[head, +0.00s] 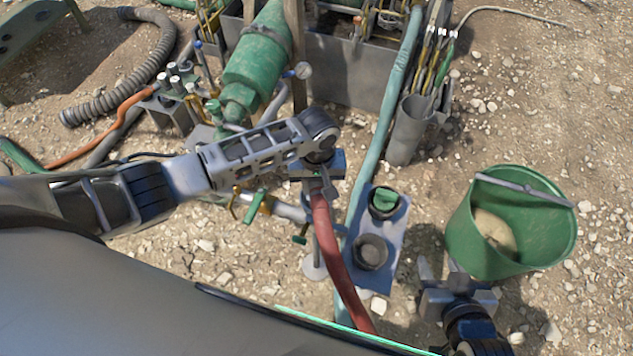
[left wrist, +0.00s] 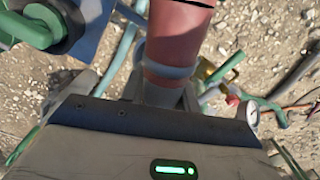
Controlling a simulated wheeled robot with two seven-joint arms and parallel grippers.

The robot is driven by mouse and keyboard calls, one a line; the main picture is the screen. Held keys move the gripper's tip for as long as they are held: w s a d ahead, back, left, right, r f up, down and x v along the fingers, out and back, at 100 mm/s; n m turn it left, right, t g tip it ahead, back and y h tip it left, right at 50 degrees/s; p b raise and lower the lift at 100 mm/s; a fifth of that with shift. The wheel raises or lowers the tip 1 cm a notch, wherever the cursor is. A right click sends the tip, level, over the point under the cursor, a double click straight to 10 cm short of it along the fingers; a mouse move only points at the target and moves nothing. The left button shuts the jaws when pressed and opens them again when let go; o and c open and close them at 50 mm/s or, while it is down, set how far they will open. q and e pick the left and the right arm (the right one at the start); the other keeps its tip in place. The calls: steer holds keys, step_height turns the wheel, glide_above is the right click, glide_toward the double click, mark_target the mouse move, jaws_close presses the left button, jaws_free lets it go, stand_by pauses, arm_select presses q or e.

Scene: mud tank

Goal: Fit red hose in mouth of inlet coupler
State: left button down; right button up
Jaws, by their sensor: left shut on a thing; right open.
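The red hose (head: 333,245) runs from my left gripper (head: 320,172) down to the lower edge of the head view. My left gripper is shut on the hose near its upper end. In the left wrist view the red hose (left wrist: 178,35) has a grey collar (left wrist: 170,70) and a narrower grey part below it, which passes behind the gripper body. The inlet coupler's mouth is not clearly visible, and I cannot tell whether the hose touches it. My right gripper (head: 452,280) is open and empty, low and in front of the green bucket.
The green bucket (head: 477,235) stands at the right. A blue-grey stand with two round holders (head: 398,250) lies right of the hose. A green pump (head: 258,65), valves and a pale pipe (head: 385,120) crowd the back. Gravel is open at the far right.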

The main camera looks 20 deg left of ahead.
arm_select(q)
steer(key=shift+f, duration=0.55)
steer(key=c, duration=1)
jaws_free()
steer(key=shift+o, duration=0.2)
steer(key=shift+f, duration=0.1)
step_height(320, 180, up, 15)
steer(key=shift+r+p, duration=0.2)
steer(key=shift+p, duration=0.65)
steer(key=shift+r, duration=0.4)
